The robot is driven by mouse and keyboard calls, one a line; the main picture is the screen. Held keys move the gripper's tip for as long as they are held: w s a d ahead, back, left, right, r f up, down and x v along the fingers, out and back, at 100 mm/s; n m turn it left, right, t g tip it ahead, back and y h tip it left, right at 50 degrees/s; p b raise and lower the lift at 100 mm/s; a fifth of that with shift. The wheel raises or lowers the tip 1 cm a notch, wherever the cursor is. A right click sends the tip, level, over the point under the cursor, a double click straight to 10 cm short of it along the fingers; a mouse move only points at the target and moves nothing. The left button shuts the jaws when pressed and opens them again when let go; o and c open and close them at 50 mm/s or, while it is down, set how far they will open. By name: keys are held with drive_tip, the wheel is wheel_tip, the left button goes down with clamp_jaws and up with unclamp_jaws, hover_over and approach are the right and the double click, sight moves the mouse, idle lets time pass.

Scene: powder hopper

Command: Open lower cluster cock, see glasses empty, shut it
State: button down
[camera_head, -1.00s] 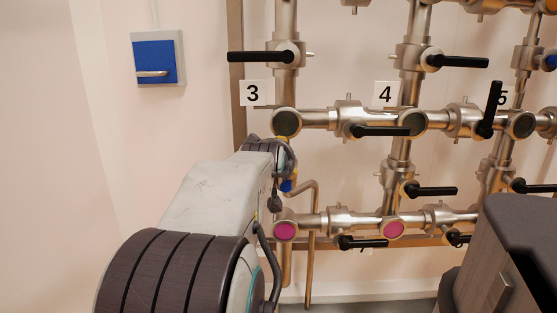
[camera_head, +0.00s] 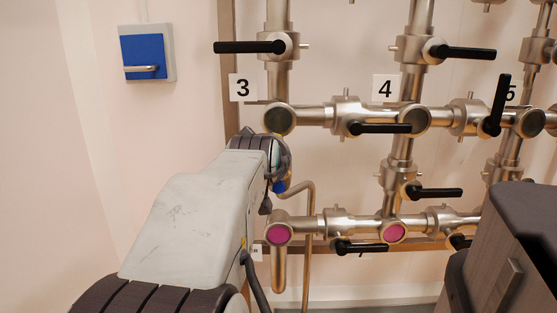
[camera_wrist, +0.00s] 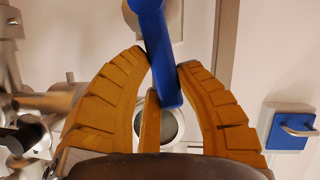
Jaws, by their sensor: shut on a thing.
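In the wrist view my gripper (camera_wrist: 165,78) has its orange fingers closed around a blue lever handle (camera_wrist: 155,40), the cock's handle. In the head view only a small blue piece (camera_head: 279,187) shows beside my wrist; my arm hides the fingers and most of the cock. Two lower sight glasses, the left one (camera_head: 278,234) and the right one (camera_head: 395,232), are pink. The upper glasses, by label 3 (camera_head: 280,120), by label 4 (camera_head: 414,120) and by label 5 (camera_head: 530,122), look dark grey and clear of pink.
Black lever handles stick out from the steel pipes, such as the upper left one (camera_head: 250,47) and the lower one (camera_head: 360,247). A thin copper-coloured pipe (camera_head: 307,235) runs down near my wrist. A blue-and-grey wall box (camera_head: 147,53) hangs at left. The wall between is bare.

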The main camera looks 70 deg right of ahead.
drive_tip(key=shift+r, duration=0.1)
drive_tip(key=c, duration=0.8)
unclamp_jaws()
drive_tip(key=shift+c, duration=0.2)
drive_tip(key=v, duration=1.2)
drive_tip(key=shift+o, duration=0.2)
